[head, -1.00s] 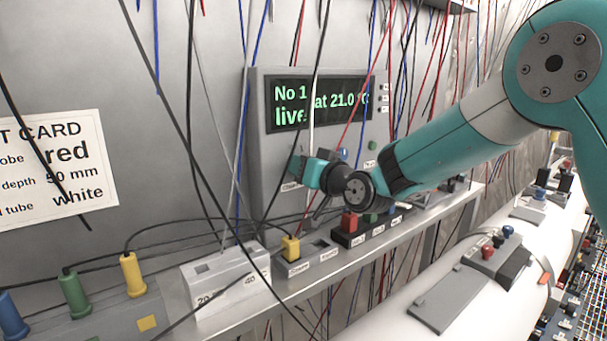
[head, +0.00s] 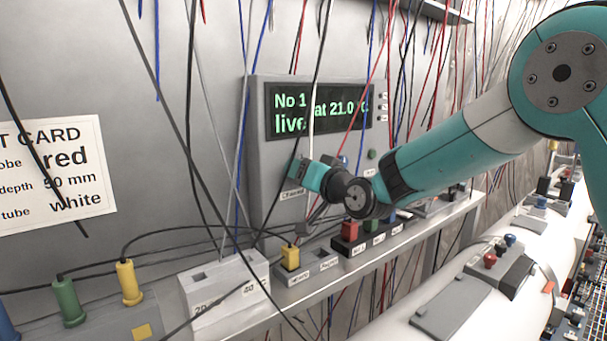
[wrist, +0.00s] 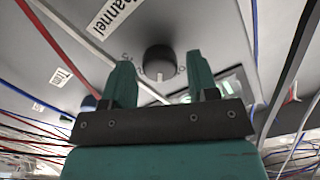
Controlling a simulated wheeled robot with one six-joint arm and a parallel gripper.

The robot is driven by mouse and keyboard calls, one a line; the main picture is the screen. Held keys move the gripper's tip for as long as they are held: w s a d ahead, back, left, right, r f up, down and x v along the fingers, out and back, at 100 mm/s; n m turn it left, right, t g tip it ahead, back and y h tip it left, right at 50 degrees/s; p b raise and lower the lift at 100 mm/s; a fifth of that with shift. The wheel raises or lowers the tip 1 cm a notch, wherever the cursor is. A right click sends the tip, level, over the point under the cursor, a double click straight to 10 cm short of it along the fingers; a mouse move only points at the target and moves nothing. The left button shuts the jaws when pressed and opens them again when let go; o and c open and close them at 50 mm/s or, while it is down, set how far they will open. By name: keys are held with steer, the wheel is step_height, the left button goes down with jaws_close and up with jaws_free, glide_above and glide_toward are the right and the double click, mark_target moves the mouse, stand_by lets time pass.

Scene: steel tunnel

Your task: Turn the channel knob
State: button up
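The channel knob (wrist: 160,58) is a dark round knob with a pale mark at its edge, on the grey panel in the wrist view. The word "Channel" (wrist: 112,14) is printed on a white label near it. My gripper (wrist: 159,66) is open, its two teal fingers apart, with the knob between and beyond the tips; I cannot tell whether they touch it. In the head view my gripper (head: 312,176) is at the lower part of the grey meter box (head: 268,150) and hides the knob. The green-lettered display (head: 318,108) reads "No 1 ... live".
Thin red, blue, black and white cables hang before the meter box. Below runs a shelf with a yellow plug (head: 290,257), a red plug (head: 349,230) and a grey block (head: 225,290). A white card (head: 58,165) is on the wall at left.

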steer(key=shift+o, duration=0.2)
steer(key=shift+s, duration=0.1)
steer(key=b+v, duration=0.8)
steer(key=v, duration=0.9)
steer(key=shift+d, duration=0.2)
steer(key=shift+s, duration=0.15)
steer(key=s+f+n+g+h, duration=0.2)
steer(key=s+f+g, duration=0.3)
steer(key=s, duration=0.3)
steer(key=s+d+f+n+g+h, duration=0.1)
steer(key=s+f+n+g+h, duration=0.1)
steer(key=s+f+g, duration=0.3)
steer(key=s+f+n+g+h, duration=0.1)
steer(key=s+f+g, duration=0.4)
steer(key=s, duration=0.7)
steer(key=shift+s+d+f+n+h, duration=0.3)
steer(key=shift+d+f+n+h, duration=0.15)
steer(key=shift+f, duration=0.3)
